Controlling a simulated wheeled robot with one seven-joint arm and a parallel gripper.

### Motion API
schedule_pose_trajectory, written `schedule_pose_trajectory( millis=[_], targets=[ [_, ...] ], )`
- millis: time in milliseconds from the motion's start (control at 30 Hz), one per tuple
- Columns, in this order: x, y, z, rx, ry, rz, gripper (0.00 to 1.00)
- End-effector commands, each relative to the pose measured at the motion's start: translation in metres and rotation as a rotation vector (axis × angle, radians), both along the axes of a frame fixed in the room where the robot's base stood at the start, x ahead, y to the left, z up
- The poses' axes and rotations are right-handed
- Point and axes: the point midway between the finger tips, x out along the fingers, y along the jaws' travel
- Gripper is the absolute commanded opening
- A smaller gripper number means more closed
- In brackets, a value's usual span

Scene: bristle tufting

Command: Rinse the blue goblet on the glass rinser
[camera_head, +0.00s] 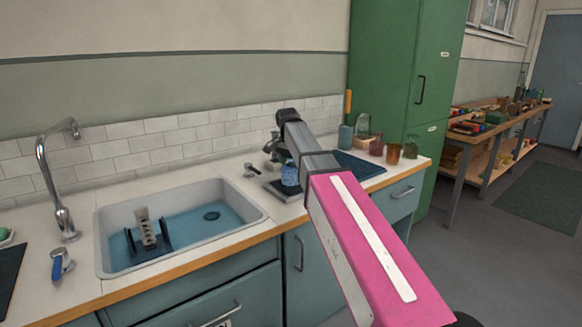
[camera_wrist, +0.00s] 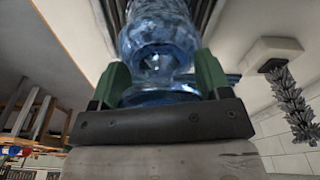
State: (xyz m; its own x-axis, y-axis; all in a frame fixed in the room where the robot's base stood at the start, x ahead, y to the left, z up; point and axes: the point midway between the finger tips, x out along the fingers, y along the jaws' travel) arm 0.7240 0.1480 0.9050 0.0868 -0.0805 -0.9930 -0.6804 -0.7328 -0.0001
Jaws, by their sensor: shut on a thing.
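The blue goblet (camera_head: 290,174) shows in the head view as a small clear-blue shape beside my arm, above the dark glass rinser (camera_head: 283,192) on the counter. In the wrist view the goblet (camera_wrist: 160,30) is close up, between the two green fingers of my gripper (camera_wrist: 162,85). My gripper is shut on it at its narrow end, and the wider part points away from the palm. Whether the goblet touches the rinser cannot be told. My arm hides part of the rinser's right side in the head view.
A sink (camera_head: 190,222) with blue water and a dark rack is at left, with a tall tap (camera_head: 57,190). A dark ribbed mat (camera_head: 358,166) lies right of my arm, with several glasses near the counter's right end. A green cabinet (camera_head: 400,90) stands behind.

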Motion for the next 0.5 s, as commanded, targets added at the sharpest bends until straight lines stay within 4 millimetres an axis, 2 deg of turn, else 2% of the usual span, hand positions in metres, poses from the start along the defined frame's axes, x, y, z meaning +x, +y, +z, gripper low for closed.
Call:
schedule_pose_trajectory(
  millis=[500],
  targets=[
    [0.0000,0.0000,-0.0068,0.000,0.000,0.000,0.47]
  ],
)
